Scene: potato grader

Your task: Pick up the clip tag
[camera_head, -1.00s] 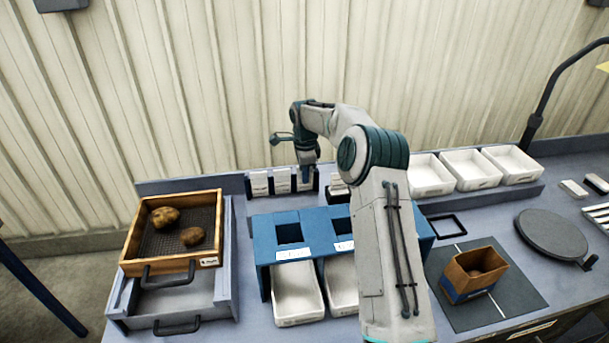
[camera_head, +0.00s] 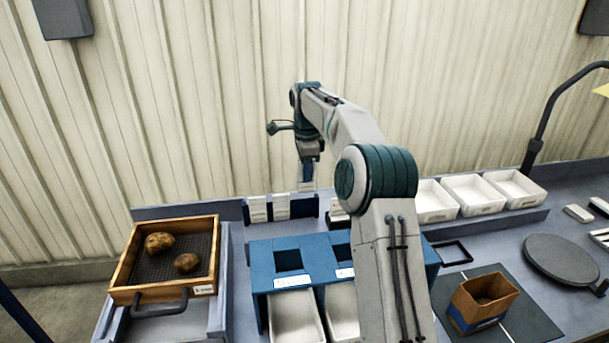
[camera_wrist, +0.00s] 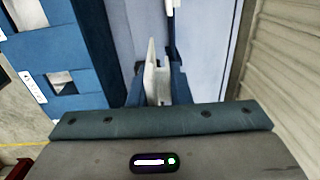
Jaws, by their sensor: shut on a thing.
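My gripper (camera_head: 308,174) is shut on a white clip tag (camera_head: 306,187) and holds it just above the right end of a dark tag rack (camera_head: 304,209). Two other white tags, one on the left (camera_head: 257,208) and one in the middle (camera_head: 281,206), stand in that rack. In the wrist view the white tag (camera_wrist: 154,76) shows edge-on between the blue fingers of my gripper (camera_wrist: 157,92). Its face is not readable.
A blue stand (camera_head: 262,262) with two openings and white bins (camera_head: 297,322) is in front of the rack. A wooden potato tray (camera_head: 125,275) is on the left. White trays (camera_head: 436,213) and a cardboard box (camera_head: 470,305) are on the right. The ribbed wall is close behind.

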